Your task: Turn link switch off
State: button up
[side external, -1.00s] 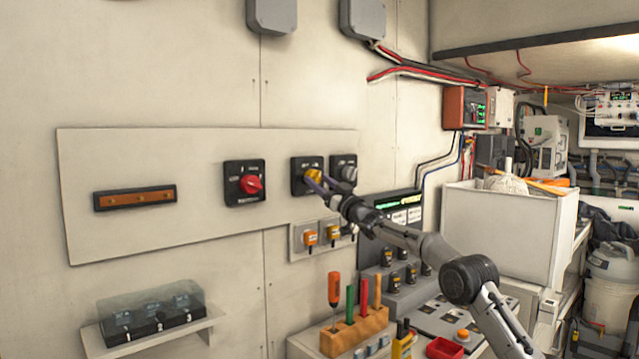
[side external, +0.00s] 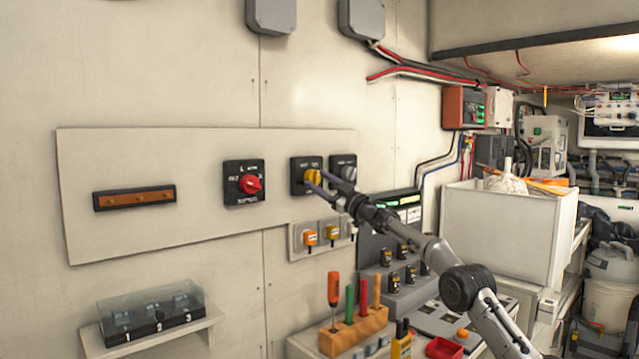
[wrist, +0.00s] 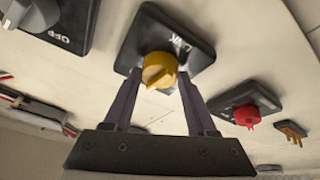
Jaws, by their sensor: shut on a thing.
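The link switch is a black plate marked LINK (wrist: 190,50) with a round yellow knob (wrist: 160,70). In the side view its yellow knob (side external: 312,177) sits on the white wall panel, between the red-knob switch and the grey-knob switch. My gripper (wrist: 158,78) has its two dark purple fingers on either side of the yellow knob, shut on it. In the side view my gripper (side external: 312,182) reaches the knob from the lower right. The knob's exact pointing direction and its position marks are hard to read.
A grey-knob switch (side external: 345,172) is close on the right of the link switch. A red-knob switch (side external: 250,184) is to its left. Small orange-capped switches (side external: 311,238) sit just below. An orange tool holder (side external: 352,333) stands lower down. A white bin (side external: 500,235) stands at right.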

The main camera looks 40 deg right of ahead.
jog(key=shift+n+y, duration=0.3)
jog(key=shift+n, duration=0.5)
jog(key=shift+r+n, duration=0.1)
jog(key=shift+n, duration=0.2)
jog(key=o, duration=1.4)
jog(key=shift+c, duration=0.2)
jog(key=shift+s+g, duration=0.15)
jog(key=shift+g, duration=0.15)
jog(key=v, duration=1.3)
jog(key=shift+s+f, duration=0.2)
jog(key=shift+f, duration=0.15)
jog(key=shift+d, duration=0.15)
